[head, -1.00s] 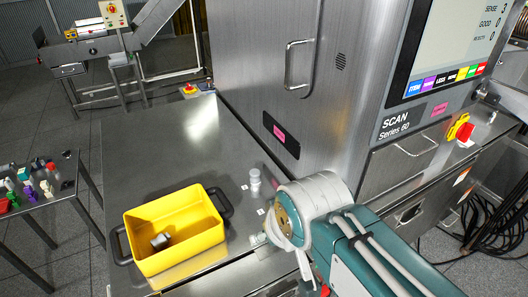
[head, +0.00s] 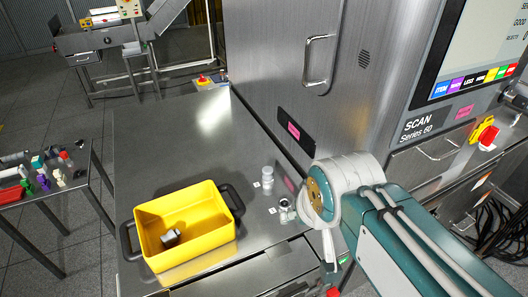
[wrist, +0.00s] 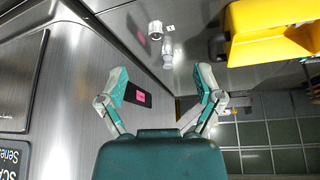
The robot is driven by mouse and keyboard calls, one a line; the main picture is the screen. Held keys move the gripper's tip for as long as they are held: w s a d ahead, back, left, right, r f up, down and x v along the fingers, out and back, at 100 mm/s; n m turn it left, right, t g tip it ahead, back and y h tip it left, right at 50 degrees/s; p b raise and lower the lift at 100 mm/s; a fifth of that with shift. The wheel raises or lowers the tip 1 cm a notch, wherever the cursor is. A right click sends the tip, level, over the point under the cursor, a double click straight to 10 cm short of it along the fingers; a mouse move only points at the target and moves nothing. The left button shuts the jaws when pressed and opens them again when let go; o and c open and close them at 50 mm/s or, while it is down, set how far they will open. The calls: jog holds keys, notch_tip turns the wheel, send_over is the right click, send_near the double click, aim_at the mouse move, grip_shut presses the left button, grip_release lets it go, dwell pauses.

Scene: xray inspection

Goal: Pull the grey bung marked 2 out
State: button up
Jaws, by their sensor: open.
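Two small pale grey-white cylinders stand on the steel bench. The farther cylinder (head: 267,177) is upright beside a small white tag. The nearer cylinder (head: 286,209) stands by another tag, close to my arm's wrist. In the wrist view, one cylinder (wrist: 155,31) shows a round end, and the other (wrist: 168,52) lies just below it in the picture. No number is legible, so I cannot tell which is bung 2. My gripper (wrist: 162,82) is open and empty, its fingers apart, with both cylinders beyond the fingertips. In the head view my arm hides most of it.
A yellow bin (head: 152,255) with dark handles and a grey block (head: 170,238) inside stands left on the bench. The steel scanner cabinet (head: 270,75) rises close on the right. A side table (head: 62,200) with small coloured items is at far left.

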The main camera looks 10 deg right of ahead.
jog(key=w+m+g+h, duration=0.1)
jog(key=w+m, duration=0.2)
jog(key=w, duration=0.8)
jog(key=m+h, duration=0.1)
jog(key=m, duration=0.2)
send_near(267, 169)
jog(key=shift+g, duration=0.4)
jog(key=x, duration=1)
jog(key=shift+w+d+f, duration=0.1)
jog(key=shift+w+f, duration=0.15)
jog(key=shift+w, duration=0.05)
grip_shut()
jog(key=shift+r, duration=0.4)
